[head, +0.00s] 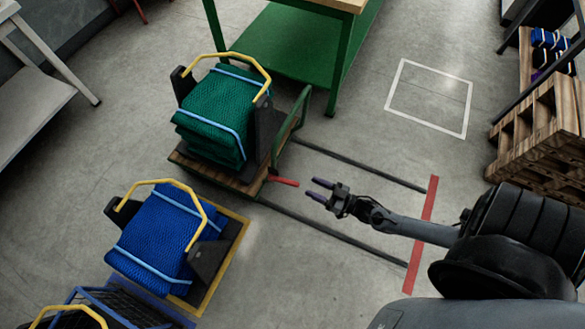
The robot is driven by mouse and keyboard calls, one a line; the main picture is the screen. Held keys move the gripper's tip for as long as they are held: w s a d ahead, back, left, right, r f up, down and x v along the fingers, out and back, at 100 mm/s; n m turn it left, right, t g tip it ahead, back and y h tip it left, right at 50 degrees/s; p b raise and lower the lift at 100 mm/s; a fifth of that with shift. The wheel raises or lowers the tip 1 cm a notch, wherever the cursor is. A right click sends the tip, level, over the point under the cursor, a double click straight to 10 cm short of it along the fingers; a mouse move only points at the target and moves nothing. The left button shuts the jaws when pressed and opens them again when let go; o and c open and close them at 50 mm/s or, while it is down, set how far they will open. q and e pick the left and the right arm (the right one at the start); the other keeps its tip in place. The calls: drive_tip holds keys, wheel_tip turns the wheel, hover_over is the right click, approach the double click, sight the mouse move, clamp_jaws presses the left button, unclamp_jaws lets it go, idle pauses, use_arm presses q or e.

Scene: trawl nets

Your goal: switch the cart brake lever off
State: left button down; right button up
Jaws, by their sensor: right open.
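The cart (187,161) is a low wooden platform with a green frame, carrying a bundle of green net (216,112) held by light blue straps. A short red lever (284,181) sticks out to the right from the cart's near right corner. My right gripper (317,190) is open, with its dark purple-tipped fingers pointing left toward the lever. It is a little to the right of the lever's tip, apart from it, with nothing between the fingers. My left gripper is not in view.
Two dark floor rails (360,164) run from the cart to a red strip (422,235). A blue net bundle (165,235) stands on a yellow-edged base at lower left. A green table (337,62) is behind the cart. Wooden pallets (540,130) stand at right.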

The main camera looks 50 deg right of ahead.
drive_tip(key=d+f+b, duration=0.3)
drive_tip(key=f+b, duration=0.5)
drive_tip(key=f, duration=0.4)
drive_tip(key=n+b, duration=0.1)
drive_tip(key=b, duration=0.6)
approach(293, 184)
wheel_tip(293, 184, down, 2)
drive_tip(key=b+x, duration=0.1)
drive_tip(key=x, duration=0.2)
drive_tip(key=b+x, duration=0.1)
drive_tip(key=x, duration=0.2)
drive_tip(key=b+x, duration=0.1)
drive_tip(key=x, duration=0.2)
drive_tip(key=shift+w+d+f, duration=0.15)
drive_tip(key=shift+d+f, duration=0.1)
drive_tip(key=shift+d, duration=0.05)
use_arm(q)
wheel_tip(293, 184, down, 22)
drive_tip(key=b, duration=0.1)
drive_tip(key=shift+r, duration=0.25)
use_arm(e)
drive_tip(key=shift+x, duration=0.75)
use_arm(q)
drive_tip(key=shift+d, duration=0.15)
use_arm(e)
drive_tip(key=shift+r, duration=0.1)
drive_tip(key=c, duration=0.4)
clamp_jaws()
